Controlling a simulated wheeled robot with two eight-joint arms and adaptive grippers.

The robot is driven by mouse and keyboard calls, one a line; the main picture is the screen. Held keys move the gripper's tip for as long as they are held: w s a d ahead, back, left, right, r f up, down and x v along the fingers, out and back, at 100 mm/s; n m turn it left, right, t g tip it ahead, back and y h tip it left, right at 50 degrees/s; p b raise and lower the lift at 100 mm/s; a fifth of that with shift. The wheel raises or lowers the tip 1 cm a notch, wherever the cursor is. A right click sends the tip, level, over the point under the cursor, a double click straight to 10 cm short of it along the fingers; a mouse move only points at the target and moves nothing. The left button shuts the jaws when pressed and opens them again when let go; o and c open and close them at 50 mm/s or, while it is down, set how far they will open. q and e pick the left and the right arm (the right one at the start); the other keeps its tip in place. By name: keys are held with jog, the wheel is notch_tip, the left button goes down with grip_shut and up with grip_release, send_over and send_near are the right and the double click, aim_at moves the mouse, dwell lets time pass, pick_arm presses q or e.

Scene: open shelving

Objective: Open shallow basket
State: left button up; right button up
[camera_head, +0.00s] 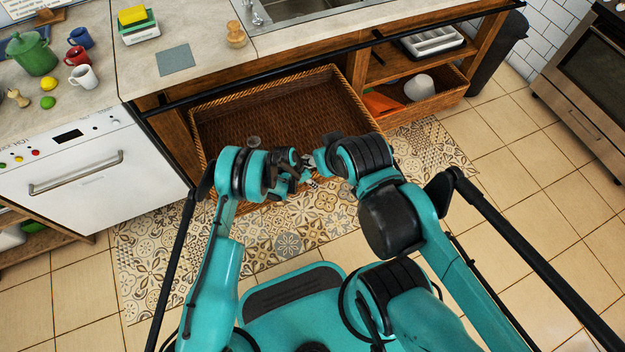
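The shallow basket (285,108) is a wide brown wicker drawer under the counter below the sink. It stands pulled out, and its empty-looking inside shows from above. My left gripper (304,172) is at the basket's front side, near the middle. My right arm's wrist (362,155) is just to the right, in front of the basket's front right part, and its gripper is mostly hidden behind that wrist. The arms cover much of the front rim. I cannot tell whether either gripper touches the rim or how its fingers stand.
A white dishwasher (95,165) stands left of the basket. A second wicker basket (440,95) with a white pot (418,87) is at the right. A black rail (320,55) runs along the counter edge. A patterned rug (155,250) covers the floor in front. Tiled floor at the right is clear.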

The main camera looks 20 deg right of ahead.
pick_arm(q)
jog(key=v, duration=1.1)
jog(key=shift+a+r, duration=0.1)
jog(key=shift+r, duration=0.25)
jog(key=shift+r, duration=0.1)
jog(key=a+r+n+t+y, duration=0.15)
jog(key=a+r+n, duration=0.25)
jog(key=a+r, duration=0.7)
jog(key=a+r+n+t, duration=0.2)
jog(key=a+r+n, duration=0.3)
jog(key=r, duration=1)
jog(key=s+a+r+n+t+y, duration=0.1)
jog(key=s+a+r+n, duration=0.3)
jog(key=s+a, duration=0.4)
jog(key=s+a+r+n+t+y, duration=0.2)
jog(key=s+a+r+n, duration=0.2)
jog(key=s+a, duration=0.5)
jog(key=a, duration=0.2)
jog(key=shift+a+n, duration=0.3)
jog(key=shift+a, duration=0.05)
